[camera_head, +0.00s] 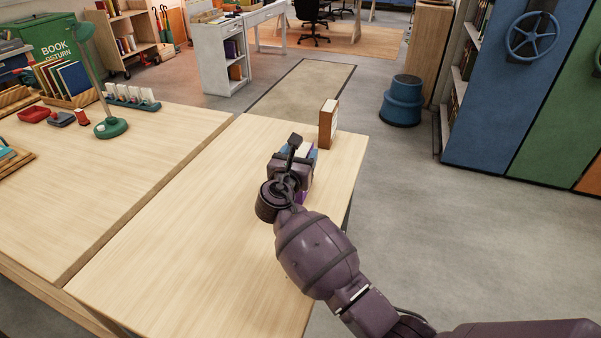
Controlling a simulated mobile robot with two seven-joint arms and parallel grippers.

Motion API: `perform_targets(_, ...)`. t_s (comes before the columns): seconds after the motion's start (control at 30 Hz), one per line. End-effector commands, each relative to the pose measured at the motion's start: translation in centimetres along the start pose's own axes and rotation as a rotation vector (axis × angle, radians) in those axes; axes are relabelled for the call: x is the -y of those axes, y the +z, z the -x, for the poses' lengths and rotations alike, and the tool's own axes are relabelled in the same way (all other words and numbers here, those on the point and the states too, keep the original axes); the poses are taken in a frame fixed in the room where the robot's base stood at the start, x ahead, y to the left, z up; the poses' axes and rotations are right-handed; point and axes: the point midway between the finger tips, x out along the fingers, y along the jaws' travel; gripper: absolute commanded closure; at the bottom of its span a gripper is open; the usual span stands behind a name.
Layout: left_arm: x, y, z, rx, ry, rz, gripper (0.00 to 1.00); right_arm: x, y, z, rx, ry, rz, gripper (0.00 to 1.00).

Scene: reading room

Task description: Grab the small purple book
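My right arm comes in from the lower right, and its gripper (291,163) is over the right-hand table, seen from behind. The gripper covers most of a small group of book-like things. A purple edge (308,182), perhaps the small purple book, shows just to the right of the gripper, with some blue and white (311,154) beside it. I cannot tell whether the fingers touch or hold any of it, as the wrist hides them. My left gripper is out of view.
A brown upright book (326,124) stands just beyond the gripper near the table's far right edge. The wooden table (190,245) is bare in front and to the left. A green lamp (110,127) and small trays stand on the left table. A blue stool (402,101) is on the floor.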

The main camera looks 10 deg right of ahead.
Motion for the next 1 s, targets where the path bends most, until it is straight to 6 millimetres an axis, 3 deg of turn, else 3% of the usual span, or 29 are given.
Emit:
perform_targets(0.03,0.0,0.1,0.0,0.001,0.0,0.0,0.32,0.0,0.0,0.0,0.0,0.0,0.0,0.46)
perform_targets(0.4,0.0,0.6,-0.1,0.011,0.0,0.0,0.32,0.0,0.0,0.0,-0.001,0.0,0.0,1.0)
perform_targets(0.77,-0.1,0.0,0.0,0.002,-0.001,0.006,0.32,0.0,1.0,0.0,0.003,0.0,-0.003,1.0)
perform_targets(1.0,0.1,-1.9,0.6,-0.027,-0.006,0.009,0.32,-0.1,5.8,0.0,0.009,0.001,-0.009,1.0)
